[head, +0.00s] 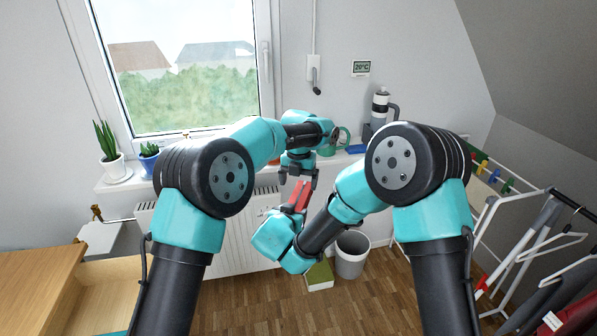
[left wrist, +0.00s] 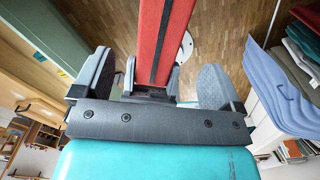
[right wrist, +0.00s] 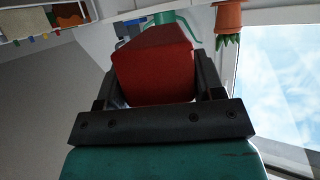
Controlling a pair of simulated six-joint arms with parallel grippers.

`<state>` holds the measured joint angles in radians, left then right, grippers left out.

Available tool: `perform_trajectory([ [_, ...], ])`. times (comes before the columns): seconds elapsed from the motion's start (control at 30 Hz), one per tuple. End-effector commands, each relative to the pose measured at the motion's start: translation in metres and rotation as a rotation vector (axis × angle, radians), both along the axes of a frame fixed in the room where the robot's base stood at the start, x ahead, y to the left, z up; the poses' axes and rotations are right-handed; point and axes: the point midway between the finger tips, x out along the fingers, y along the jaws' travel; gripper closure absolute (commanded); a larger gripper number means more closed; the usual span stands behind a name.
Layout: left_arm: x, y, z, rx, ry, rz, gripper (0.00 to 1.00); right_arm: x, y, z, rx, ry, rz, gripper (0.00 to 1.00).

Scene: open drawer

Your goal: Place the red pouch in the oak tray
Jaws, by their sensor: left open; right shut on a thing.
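The red pouch (head: 300,195) is held up in front of the radiator, between my two grippers. My right gripper (head: 291,212) is shut on it from below; the right wrist view shows the pouch (right wrist: 153,70) between both fingers. My left gripper (head: 298,179) points down just above the pouch. It is open, and in the left wrist view the pouch (left wrist: 160,40) lies between its spread fingers, with gaps on both sides. I cannot make out the oak tray in any view.
An open light-wood drawer (head: 112,290) juts from a cabinet (head: 38,285) at lower left. A grey bin (head: 352,256) and a greenish box (head: 319,276) stand on the floor. A drying rack (head: 520,255) fills the right. Potted plants, a flask (head: 380,105) and a green mug line the sill.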

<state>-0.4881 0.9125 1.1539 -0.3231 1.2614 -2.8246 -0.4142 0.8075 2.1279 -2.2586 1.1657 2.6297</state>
Motion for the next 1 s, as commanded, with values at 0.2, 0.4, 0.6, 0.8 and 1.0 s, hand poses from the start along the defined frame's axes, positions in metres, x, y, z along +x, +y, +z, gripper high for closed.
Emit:
perform_trajectory([
  [0.2,0.0,0.0,-0.034,0.001,0.001,0.0,0.08,0.0,0.0,0.0,0.0,-0.001,0.0,0.66],
  [0.4,0.0,0.0,-0.06,0.001,0.001,0.0,0.08,0.0,0.0,0.0,0.0,-0.001,0.0,0.66],
  [0.6,0.0,0.0,-0.07,0.0,-0.001,0.0,0.08,0.0,0.0,0.0,0.0,-0.001,0.0,0.66],
  [0.8,0.0,0.0,-0.07,0.0,-0.001,0.0,0.08,0.0,0.0,0.0,0.0,-0.001,0.0,0.66],
  [1.0,0.0,0.0,-0.07,0.0,-0.001,0.0,0.23,0.0,0.0,0.0,0.0,-0.001,0.0,0.66],
])
